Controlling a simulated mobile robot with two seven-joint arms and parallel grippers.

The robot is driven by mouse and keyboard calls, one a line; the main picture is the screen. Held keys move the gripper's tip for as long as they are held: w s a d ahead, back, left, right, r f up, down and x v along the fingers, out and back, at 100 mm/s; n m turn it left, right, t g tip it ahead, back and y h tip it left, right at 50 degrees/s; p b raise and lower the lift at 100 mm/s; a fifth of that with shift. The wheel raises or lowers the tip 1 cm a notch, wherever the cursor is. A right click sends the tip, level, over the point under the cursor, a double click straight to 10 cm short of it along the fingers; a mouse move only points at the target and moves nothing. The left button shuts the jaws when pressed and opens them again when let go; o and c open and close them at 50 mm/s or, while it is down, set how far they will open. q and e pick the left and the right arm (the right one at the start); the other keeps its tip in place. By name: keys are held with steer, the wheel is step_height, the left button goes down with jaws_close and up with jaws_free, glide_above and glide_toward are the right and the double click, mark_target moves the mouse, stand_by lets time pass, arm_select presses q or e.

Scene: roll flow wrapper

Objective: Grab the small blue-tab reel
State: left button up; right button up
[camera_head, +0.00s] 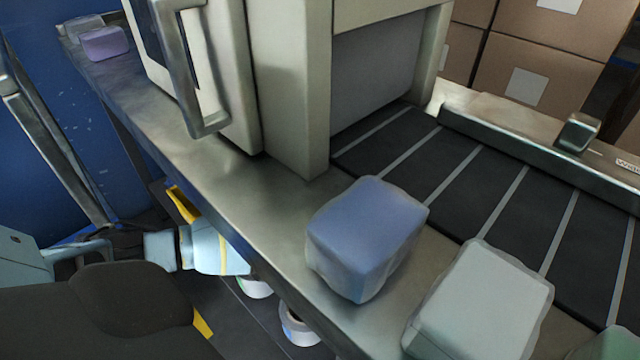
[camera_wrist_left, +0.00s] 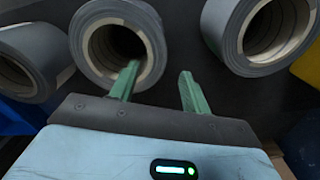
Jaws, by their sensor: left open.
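Three grey reels with cardboard cores show in the left wrist view: a middle one (camera_wrist_left: 88,32), a right one (camera_wrist_left: 225,28) and a left one (camera_wrist_left: 40,62). No blue tab is clear on any of them there. My left gripper (camera_wrist_left: 160,68) is open and empty, with green fingers. Its left finger overlaps the middle reel's lower rim and core opening; I cannot tell if it touches. The other finger is between the middle and right reels. In the head view, two white-sided reels (camera_head: 299,328) (camera_head: 256,288) are partly hidden below the table edge. My right gripper is not in view.
A metal table (camera_head: 225,190) lies above the reels and overhangs them. On it stand a blue wrapped block (camera_head: 365,235), a pale block (camera_head: 482,305) and a machine housing (camera_head: 285,85). A dark slatted conveyor (camera_head: 480,190) runs right. A yellow bin edge (camera_wrist_left: 308,68) is at right in the wrist view.

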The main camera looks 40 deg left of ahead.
arm_select(q)
steer(key=shift+w+a, duration=0.1)
steer(key=shift+w, duration=0.1)
steer(key=shift+s+f+b, duration=0.1)
steer(key=shift+f+b, duration=0.5)
steer(key=shift+f, duration=0.85)
steer(key=f+b, duration=0.2)
steer(key=f, duration=0.1)
steer(key=f+b, duration=0.1)
steer(key=shift+s+d+f, duration=0.2)
steer(key=shift+s+d, duration=0.1)
steer(key=shift+s, duration=0.1)
steer(key=shift+f, duration=0.3)
steer(key=shift+r, duration=0.1)
steer(key=c, duration=0.3)
jaws_close()
steer(key=shift+r, duration=0.1)
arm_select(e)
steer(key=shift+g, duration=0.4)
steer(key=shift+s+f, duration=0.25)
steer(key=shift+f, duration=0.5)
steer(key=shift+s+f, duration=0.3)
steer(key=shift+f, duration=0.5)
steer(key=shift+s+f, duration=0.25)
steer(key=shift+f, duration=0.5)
